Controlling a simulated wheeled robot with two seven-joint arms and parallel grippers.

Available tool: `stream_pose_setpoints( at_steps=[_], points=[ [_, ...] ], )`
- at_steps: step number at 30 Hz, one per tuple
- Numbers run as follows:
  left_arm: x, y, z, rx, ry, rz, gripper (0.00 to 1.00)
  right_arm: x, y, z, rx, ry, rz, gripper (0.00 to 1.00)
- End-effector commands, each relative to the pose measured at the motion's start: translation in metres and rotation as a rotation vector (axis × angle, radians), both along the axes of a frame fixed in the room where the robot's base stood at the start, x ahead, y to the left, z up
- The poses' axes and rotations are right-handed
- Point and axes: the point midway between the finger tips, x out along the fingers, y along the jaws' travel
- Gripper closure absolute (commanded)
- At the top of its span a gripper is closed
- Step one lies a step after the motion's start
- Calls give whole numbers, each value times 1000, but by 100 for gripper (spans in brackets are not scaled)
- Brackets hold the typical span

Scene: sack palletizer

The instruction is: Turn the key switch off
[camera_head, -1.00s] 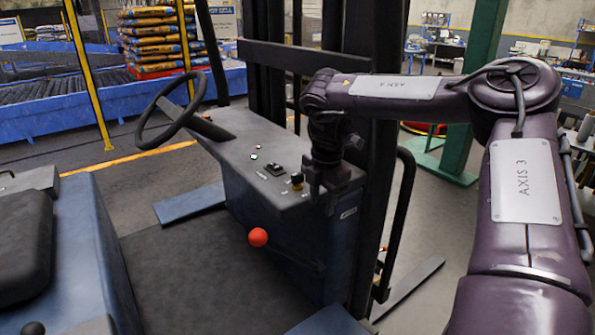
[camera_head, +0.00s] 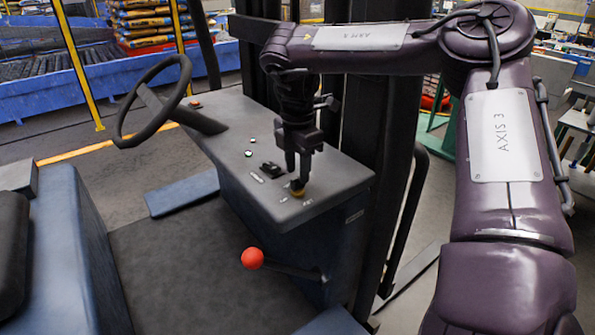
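The key switch (camera_head: 297,192) is a small yellowish knob near the front right of the dark grey console top (camera_head: 230,140) of a blue truck. My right gripper (camera_head: 298,179) points down right above it, with its fingertips at the knob and partly hiding it. The fingers are close together; I cannot tell whether they touch or grip the knob. The key's exact angle is too small to read. My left gripper is not in view.
A black rocker switch (camera_head: 271,169) and small indicator lights sit left of the key switch. The steering wheel (camera_head: 152,100) rises at the console's left. A lever with a red ball (camera_head: 252,258) sticks out in front. Dark mast posts (camera_head: 378,150) stand close behind my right arm.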

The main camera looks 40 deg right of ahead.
Motion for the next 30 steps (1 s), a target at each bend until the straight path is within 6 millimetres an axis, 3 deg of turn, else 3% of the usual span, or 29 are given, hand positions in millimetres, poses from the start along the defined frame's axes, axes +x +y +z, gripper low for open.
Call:
stream_pose_setpoints(
  at_steps=[3, 6, 16, 25, 30],
  points=[
    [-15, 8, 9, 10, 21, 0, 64, -1, -1, -15, 1, 4, -1, 63],
    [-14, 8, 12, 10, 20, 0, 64, 0, -1, -25, 0, 2, -1, 63],
    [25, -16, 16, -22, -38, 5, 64, 0, -1, -31, 0, 0, -1, 63],
    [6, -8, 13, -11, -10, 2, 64, 0, -1, -31, -1, 0, -1, 100],
    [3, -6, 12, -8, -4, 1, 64, 0, -1, -31, -2, 1, -4, 100]
  ],
)
